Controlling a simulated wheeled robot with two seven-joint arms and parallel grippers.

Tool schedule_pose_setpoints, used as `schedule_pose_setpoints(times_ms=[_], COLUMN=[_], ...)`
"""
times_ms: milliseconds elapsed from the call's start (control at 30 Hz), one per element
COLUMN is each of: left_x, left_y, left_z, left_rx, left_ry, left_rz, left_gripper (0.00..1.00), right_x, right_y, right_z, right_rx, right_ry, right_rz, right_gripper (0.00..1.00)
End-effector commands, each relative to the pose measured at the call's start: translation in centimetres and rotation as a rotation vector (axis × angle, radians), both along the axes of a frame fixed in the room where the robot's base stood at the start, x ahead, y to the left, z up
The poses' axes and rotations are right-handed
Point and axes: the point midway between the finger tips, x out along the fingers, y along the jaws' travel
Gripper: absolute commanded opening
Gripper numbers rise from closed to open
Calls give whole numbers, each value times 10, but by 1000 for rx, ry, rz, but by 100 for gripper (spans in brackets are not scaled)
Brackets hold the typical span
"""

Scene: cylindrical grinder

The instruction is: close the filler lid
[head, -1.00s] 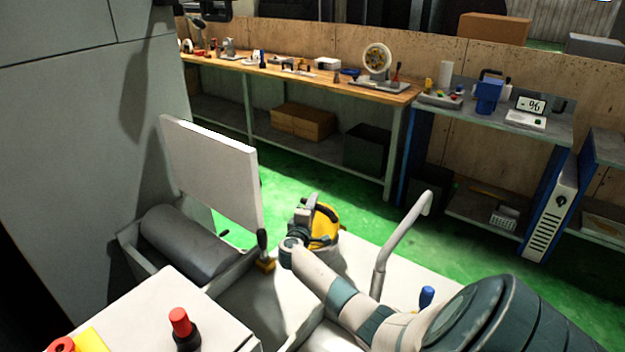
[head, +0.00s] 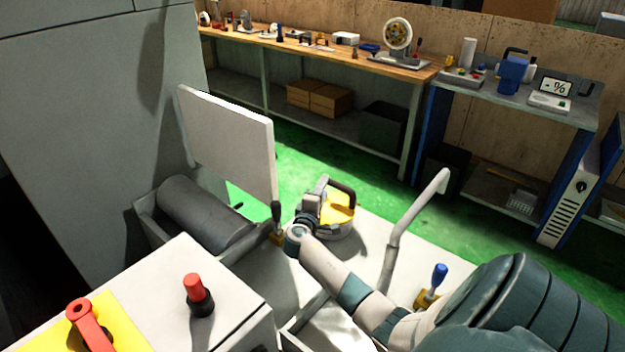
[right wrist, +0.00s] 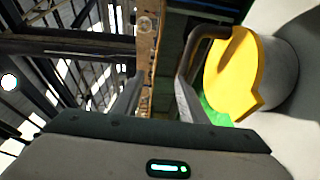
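The filler lid (head: 338,208) is yellow with a dark arched handle and sits at a round pale filler neck on the machine's white top. It also shows in the right wrist view (right wrist: 232,78), beside the grey neck (right wrist: 278,85); I cannot tell how far it stands open. My right gripper (head: 318,190) is just left of the lid, near the handle. In the right wrist view, its two fingers (right wrist: 155,92) are apart with nothing held between them. The dark handle (right wrist: 203,48) passes close to the right finger's tip. My left gripper is out of view.
A pale upright panel (head: 228,142) and a grey roller (head: 205,212) stand left of the lid. A bent pale pipe (head: 408,225) and a blue-handled lever (head: 438,275) are to the right. A red knob (head: 197,292) is in front. Workbenches (head: 330,55) stand behind, across green floor.

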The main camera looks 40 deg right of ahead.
Motion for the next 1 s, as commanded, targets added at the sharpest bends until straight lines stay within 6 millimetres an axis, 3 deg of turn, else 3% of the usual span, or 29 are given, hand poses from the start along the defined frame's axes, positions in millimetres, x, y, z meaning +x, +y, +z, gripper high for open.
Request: schedule_pose_setpoints(times_ms=[300, 500, 700, 1000], left_x=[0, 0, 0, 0], left_y=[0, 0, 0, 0], left_z=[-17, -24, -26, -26], left_rx=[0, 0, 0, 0], left_ry=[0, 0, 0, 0], left_rz=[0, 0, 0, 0], left_gripper=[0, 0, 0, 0], right_x=[-29, -44, -51, -52], right_y=[57, 84, 98, 99], right_z=[-1, 1, 4, 5], right_rx=[5, 4, 1, 1], right_ry=[-1, 1, 2, 2], right_rz=[1, 1, 0, -1], right_gripper=[39, 39, 39, 39])
